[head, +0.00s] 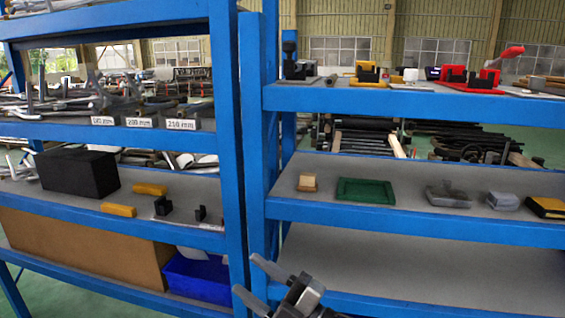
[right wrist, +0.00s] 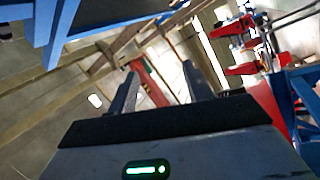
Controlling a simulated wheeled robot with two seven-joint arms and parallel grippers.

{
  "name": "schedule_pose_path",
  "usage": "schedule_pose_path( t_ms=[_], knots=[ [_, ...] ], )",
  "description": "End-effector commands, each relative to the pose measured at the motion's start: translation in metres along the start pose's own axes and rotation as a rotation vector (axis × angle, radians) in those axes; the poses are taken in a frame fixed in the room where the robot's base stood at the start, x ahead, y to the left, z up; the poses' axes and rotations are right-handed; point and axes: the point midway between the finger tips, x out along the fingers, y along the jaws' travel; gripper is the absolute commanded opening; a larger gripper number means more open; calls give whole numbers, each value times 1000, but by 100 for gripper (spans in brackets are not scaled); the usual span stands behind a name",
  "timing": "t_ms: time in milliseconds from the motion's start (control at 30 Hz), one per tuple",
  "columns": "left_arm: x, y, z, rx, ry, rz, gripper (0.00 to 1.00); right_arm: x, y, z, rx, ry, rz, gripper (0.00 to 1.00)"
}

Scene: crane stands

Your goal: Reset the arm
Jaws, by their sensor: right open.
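My right gripper (head: 258,286) shows at the bottom of the head view, in front of the blue shelf posts. Its two fingers are apart and nothing is between them. In the right wrist view the fingers of the right gripper (right wrist: 160,85) point up and away, open and empty. My left gripper is not in the head view.
Blue shelf racks (head: 420,213) stand in front of me. The right rack's middle shelf holds a wooden block (head: 307,182), a green tray (head: 366,191) and grey pieces. The left rack holds a black box (head: 77,174), yellow blocks and a blue bin (head: 198,277).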

Motion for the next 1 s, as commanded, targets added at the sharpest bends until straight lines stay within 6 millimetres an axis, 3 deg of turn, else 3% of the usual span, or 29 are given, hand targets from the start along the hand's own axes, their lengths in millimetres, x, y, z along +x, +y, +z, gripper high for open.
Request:
schedule_pose_path(
  t_ms=[167, 267, 400, 533, 600, 700, 1000],
  knots=[
    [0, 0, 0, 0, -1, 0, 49, -83, -53, 33, 413, -413, 111, 50],
    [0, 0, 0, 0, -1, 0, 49, -147, -88, 44, 625, -658, 157, 50],
    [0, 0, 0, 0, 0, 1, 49, -238, -134, 39, 867, -966, 203, 50],
    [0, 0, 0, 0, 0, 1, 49, -302, -162, 22, 1012, -1174, 226, 50],
    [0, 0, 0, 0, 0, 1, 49, -325, -172, 13, 1060, -1248, 234, 50],
    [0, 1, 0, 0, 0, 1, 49, -345, -179, 4, 1100, -1311, 240, 50],
    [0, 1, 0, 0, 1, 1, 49, -352, -182, 2, 1111, -1334, 240, 50]
  ],
)
